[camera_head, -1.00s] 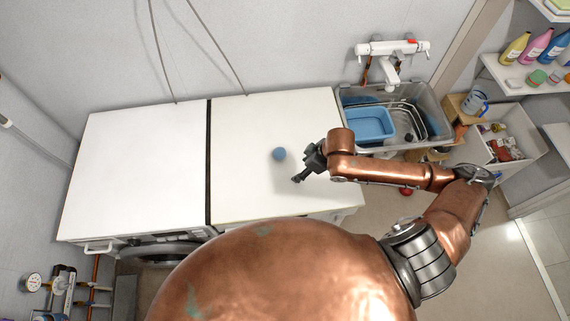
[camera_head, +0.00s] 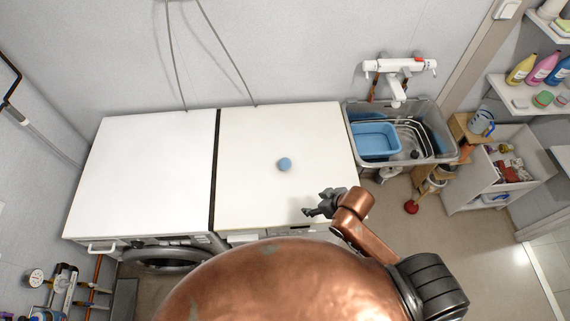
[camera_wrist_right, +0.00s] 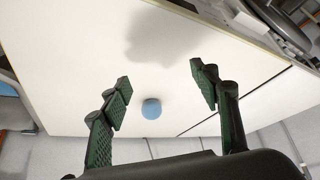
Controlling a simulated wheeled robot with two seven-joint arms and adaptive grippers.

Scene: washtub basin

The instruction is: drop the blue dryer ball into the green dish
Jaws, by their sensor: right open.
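The blue dryer ball (camera_head: 284,164) lies on the white top of the right-hand machine. It also shows in the right wrist view (camera_wrist_right: 151,108), beyond and between the open fingers, apart from them. My right gripper (camera_head: 314,204) is open and empty over the front right part of that top, to the right of the ball and nearer to me. Its two dark green-padded fingers (camera_wrist_right: 160,76) are spread wide in the wrist view. I cannot make out a green dish for certain in either view. My left gripper is out of view.
A grey basin (camera_head: 452,155) right of the machines holds a blue tub (camera_head: 392,151) and a wire rack. A white tap (camera_head: 398,68) is above it. Shelves with bottles (camera_head: 541,68) stand at the right. The white top (camera_head: 250,130) around the ball is otherwise clear.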

